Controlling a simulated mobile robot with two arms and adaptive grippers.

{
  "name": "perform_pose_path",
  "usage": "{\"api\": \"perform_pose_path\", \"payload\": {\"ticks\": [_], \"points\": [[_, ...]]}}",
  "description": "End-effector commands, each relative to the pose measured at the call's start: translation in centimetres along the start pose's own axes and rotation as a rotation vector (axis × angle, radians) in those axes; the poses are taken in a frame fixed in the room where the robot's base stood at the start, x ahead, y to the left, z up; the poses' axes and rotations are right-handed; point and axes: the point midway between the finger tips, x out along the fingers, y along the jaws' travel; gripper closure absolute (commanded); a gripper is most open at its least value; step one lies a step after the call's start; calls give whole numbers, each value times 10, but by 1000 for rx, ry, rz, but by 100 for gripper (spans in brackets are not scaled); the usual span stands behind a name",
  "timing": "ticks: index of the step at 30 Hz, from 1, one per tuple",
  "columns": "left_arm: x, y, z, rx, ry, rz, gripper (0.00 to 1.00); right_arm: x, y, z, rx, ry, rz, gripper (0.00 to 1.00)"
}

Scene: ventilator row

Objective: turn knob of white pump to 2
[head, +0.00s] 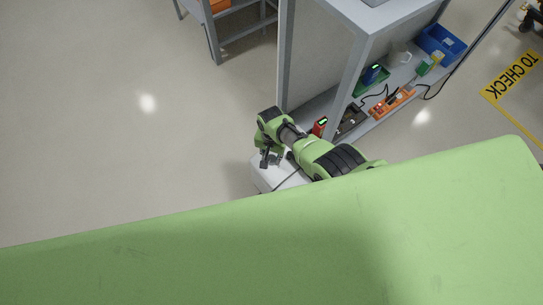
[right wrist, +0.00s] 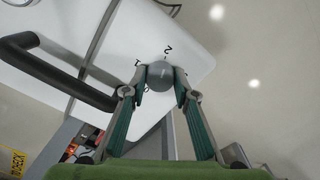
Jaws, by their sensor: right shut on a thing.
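The white pump (head: 264,180) stands below the right arm in the head view, largely covered by it. In the right wrist view its white face (right wrist: 195,30) carries the marks 2, 1 and 0 around a round grey knob (right wrist: 160,75). The 2 is above the knob, the 1 to its left and the 0 at its lower left. I cannot tell which mark the knob points to. My right gripper (right wrist: 163,78) is shut on the knob, one fingertip on each side. It also shows from above in the head view (head: 270,160). My left gripper is not in view.
A dark curved handle (right wrist: 60,70) is left of the knob. A grey shelf unit (head: 320,45) stands close behind the arm, holding a blue bin (head: 440,45), an orange power strip (head: 392,104) and other items. The floor at left is clear.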

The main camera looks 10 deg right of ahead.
Motion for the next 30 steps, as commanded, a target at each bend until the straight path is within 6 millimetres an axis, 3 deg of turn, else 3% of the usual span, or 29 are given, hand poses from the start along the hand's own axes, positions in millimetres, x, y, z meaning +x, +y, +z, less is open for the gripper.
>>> {"api": "perform_pose_path", "payload": {"ticks": [13, 14, 15, 16, 30], "points": [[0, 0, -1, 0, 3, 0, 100, 0, 0, 0, 9, 0, 1, 95], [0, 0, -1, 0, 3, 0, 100, 0, 0, 0, 9, 0, 1, 68], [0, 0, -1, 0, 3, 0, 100, 0, 0, 0, 8, 0, 1, 58], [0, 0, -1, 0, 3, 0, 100, 0, 0, 0, 8, 0, 1, 56], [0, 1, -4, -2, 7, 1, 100, -4, -1, -1, 8, 1, -1, 56]]}}
